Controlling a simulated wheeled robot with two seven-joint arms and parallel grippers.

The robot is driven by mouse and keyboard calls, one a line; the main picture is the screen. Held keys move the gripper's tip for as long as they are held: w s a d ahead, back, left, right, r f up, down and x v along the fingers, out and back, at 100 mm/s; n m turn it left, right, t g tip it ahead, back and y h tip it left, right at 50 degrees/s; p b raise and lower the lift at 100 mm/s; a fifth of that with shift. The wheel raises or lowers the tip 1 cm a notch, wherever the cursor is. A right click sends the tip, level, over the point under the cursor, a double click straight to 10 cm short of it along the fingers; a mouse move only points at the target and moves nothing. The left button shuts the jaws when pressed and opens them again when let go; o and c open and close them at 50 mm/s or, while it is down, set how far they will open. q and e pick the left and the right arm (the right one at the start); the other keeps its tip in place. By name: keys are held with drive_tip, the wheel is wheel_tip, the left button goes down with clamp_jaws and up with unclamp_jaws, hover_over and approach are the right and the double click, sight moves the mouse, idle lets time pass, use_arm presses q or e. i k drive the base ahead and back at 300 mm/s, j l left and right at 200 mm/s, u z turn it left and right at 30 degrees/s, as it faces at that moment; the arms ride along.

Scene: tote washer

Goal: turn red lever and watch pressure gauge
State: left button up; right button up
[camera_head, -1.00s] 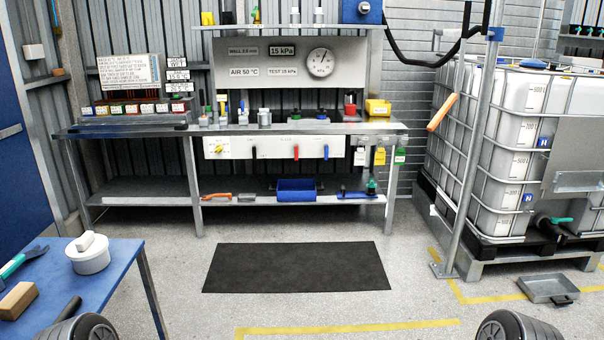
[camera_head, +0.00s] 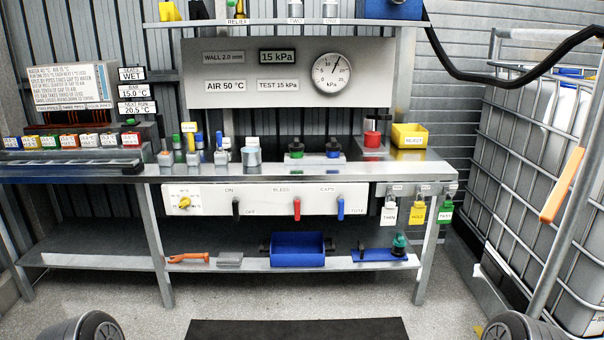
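The round pressure gauge (camera_head: 331,79), marked kPa, is on the grey board above the bench. Its needle points up and slightly right; a display (camera_head: 277,57) beside it reads 15 kPa. Neither gripper is in view; two dark rounded parts at the bottom corners seem to be mine.
The steel bench (camera_head: 225,171) carries small tools and a yellow bin (camera_head: 409,135). A blue tray (camera_head: 297,248) sits on the lower shelf. A dark mat (camera_head: 297,330) lies on the floor in front.

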sight(296, 200)
drive_tip(key=i+j+z, duration=0.15)
drive_tip(key=i+z, duration=0.25)
drive_tip(key=i, duration=0.25)
drive_tip(key=i+j+z, duration=0.4)
drive_tip(key=i, duration=0.2)
drive_tip(key=i+j+z, duration=0.4)
drive_tip(key=i+j, duration=0.05)
drive_tip(key=i, duration=0.1)
